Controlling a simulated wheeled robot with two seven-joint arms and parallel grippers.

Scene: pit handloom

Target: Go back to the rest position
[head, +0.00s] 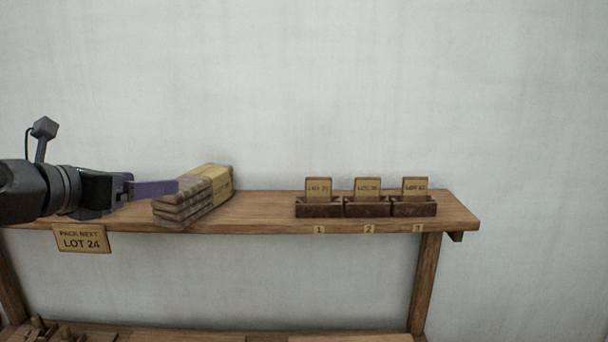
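My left arm comes in from the left, and its gripper (155,188) is held level just above the left part of the wooden shelf (265,213). Only one purple finger side shows clearly, so I cannot tell its opening. Its tip lies in front of or against the left side of a stack of folded brown cloth (182,207) with a tan band (221,183). I cannot tell whether they touch. My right gripper is not in view.
Three dark holders with cards, numbered 1 (319,208), 2 (367,208) and 3 (414,208), stand on the right of the shelf. A "PACK NEXT LOT 24" sign (81,239) hangs at its front edge. A plain wall (330,90) is behind. A lower wooden surface (180,335) shows below.

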